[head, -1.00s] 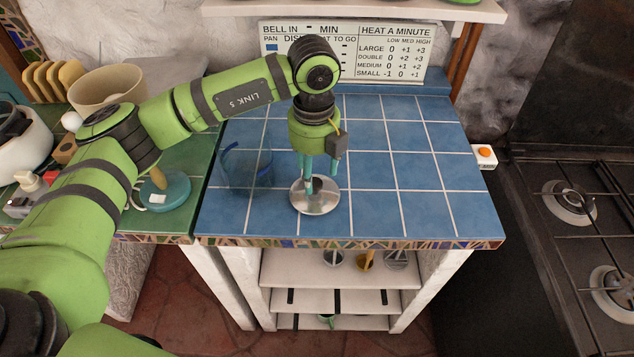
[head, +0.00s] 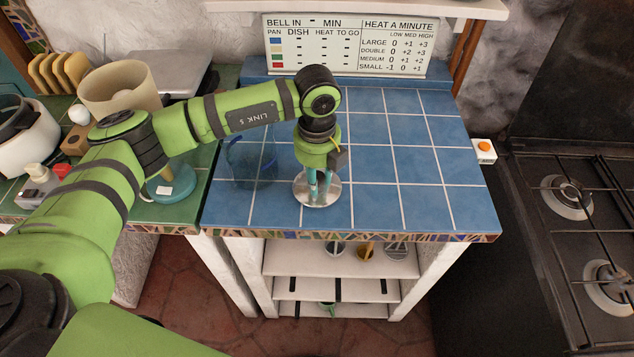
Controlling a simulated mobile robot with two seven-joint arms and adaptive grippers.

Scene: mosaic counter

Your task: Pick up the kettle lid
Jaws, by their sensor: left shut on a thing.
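The kettle lid (head: 303,192) is a round, shiny silver disc on the blue tiled counter, near its front edge. My left gripper (head: 319,190) points straight down over the lid's middle. Its teal fingers are shut on the lid's knob, which they mostly hide. The lid looks flat and seems to rest on the tiles; I see no clear gap under it. My right gripper is not in view.
A clear, blue-rimmed glass vessel (head: 251,163) stands close to the left of the lid. The blue counter (head: 420,170) is clear to the right. A sign board (head: 345,46) stands at the back. A black stove (head: 590,160) is on the right, and the green counter at left is cluttered.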

